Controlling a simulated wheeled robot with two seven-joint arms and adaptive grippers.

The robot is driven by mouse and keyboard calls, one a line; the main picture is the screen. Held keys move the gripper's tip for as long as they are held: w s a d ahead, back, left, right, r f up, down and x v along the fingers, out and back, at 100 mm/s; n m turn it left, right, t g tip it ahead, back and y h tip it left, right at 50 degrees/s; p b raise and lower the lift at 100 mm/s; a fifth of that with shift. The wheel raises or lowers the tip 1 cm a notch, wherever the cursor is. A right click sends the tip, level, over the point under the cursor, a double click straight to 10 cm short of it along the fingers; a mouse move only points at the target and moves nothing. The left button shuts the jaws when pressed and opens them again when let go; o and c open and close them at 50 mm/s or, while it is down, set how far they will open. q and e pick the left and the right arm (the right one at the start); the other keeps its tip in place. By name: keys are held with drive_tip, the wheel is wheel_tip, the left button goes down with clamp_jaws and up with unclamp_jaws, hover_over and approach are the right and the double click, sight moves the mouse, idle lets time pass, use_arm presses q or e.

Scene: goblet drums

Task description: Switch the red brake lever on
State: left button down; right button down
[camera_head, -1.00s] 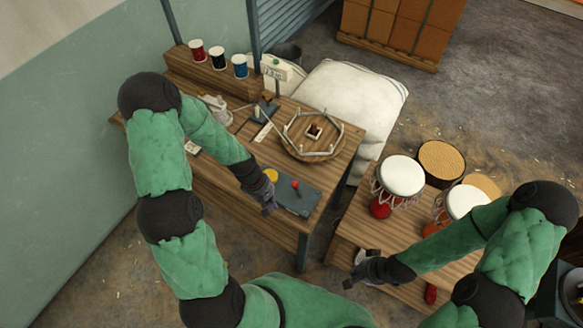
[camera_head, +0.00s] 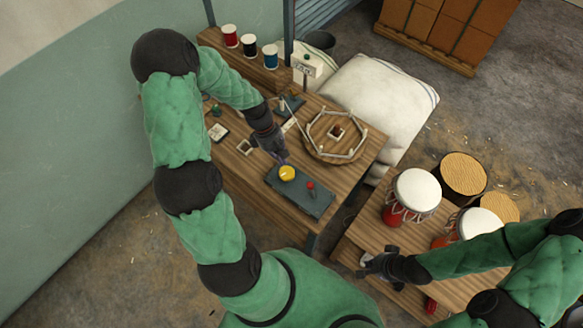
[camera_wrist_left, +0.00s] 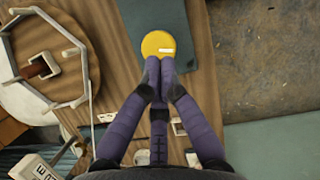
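The red lever (camera_head: 310,186) is a small red knob on the dark panel (camera_head: 308,205) at the bench's front edge. A yellow disc (camera_head: 287,173) sits on the same panel, to the left of the lever. My left gripper (camera_head: 281,158) is just behind the disc. In the left wrist view, its fingertips (camera_wrist_left: 160,65) are together, with nothing seen between them, close to the yellow disc (camera_wrist_left: 158,42); contact is unclear. The red lever does not show in the wrist view. My right gripper (camera_head: 372,265) is over the right table; its finger opening is unclear.
A round wooden board with a light rope ring (camera_head: 337,133) lies right of my left gripper. Spools (camera_head: 249,45) stand on the back shelf. Drums (camera_head: 415,194) stand on the right table. A white sack (camera_head: 385,100) is behind. A gap separates the two tables.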

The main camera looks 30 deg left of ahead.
sight(312, 191)
use_arm(q)
drive_tip(key=x, duration=0.9)
drive_tip(key=shift+s+d+b, duration=0.1)
drive_tip(key=shift+s+b, duration=0.05)
drive_tip(key=shift+b, duration=0.15)
drive_tip(key=d, duration=0.3)
drive_tip(key=shift+w, duration=0.2)
drive_tip(key=shift+d+r, duration=0.1)
drive_tip(key=shift+d, duration=0.35)
drive_tip(key=shift+d, duration=0.1)
drive_tip(key=shift+d+r, duration=0.15)
drive_tip(key=shift+d, duration=0.05)
drive_tip(key=shift+y+b, duration=0.3)
drive_tip(key=shift+d+r+b, duration=0.1)
drive_tip(key=shift+d+b, duration=0.05)
drive_tip(key=shift+b, duration=0.2)
